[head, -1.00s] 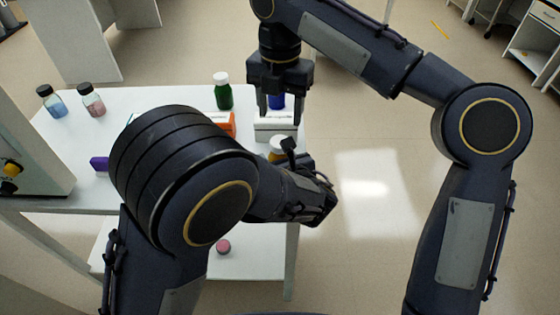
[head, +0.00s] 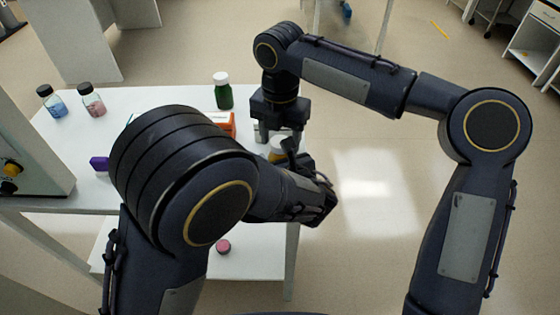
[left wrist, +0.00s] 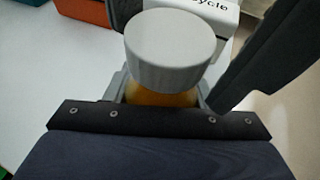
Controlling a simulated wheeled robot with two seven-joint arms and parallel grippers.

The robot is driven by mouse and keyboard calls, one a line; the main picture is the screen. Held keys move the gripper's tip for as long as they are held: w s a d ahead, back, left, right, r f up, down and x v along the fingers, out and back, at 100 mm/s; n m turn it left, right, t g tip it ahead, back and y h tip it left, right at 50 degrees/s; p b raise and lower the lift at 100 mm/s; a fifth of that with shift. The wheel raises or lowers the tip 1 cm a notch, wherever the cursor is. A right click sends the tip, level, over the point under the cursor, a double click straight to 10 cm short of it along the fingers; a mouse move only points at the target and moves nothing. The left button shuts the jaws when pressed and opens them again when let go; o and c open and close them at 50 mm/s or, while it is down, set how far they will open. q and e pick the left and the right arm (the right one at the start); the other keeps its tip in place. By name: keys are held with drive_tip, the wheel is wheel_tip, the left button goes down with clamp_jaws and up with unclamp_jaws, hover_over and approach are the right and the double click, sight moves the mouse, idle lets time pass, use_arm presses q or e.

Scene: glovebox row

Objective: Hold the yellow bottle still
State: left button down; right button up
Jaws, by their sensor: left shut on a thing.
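The yellow bottle (left wrist: 160,97) stands upright between the jaws of my left gripper (left wrist: 165,98), which is shut on its body. Its broad pale grey cap (left wrist: 170,50) is uncovered on top. In the head view the bottle (head: 277,156) shows only in part behind my left wrist, near the table's right edge. My right gripper (head: 280,136) hangs pointing down just above it. Its two fingers are apart, with a gap between them over the cap. In the left wrist view dark fingers show on both sides of the cap, and I see no contact.
A white box with lettering (left wrist: 220,12) stands close behind the bottle. An orange box (head: 228,124) and a green bottle (head: 223,95) are farther left. Blue (head: 53,103) and pink (head: 92,102) bottles stand at the table's far left. A purple item (head: 99,163) lies nearer.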

drive_tip(key=c, duration=0.9)
drive_tip(key=m, duration=0.3)
drive_tip(key=o, duration=1.1)
drive_tip(key=shift+r, duration=2.25)
drive_tip(key=shift+c, duration=0.5)
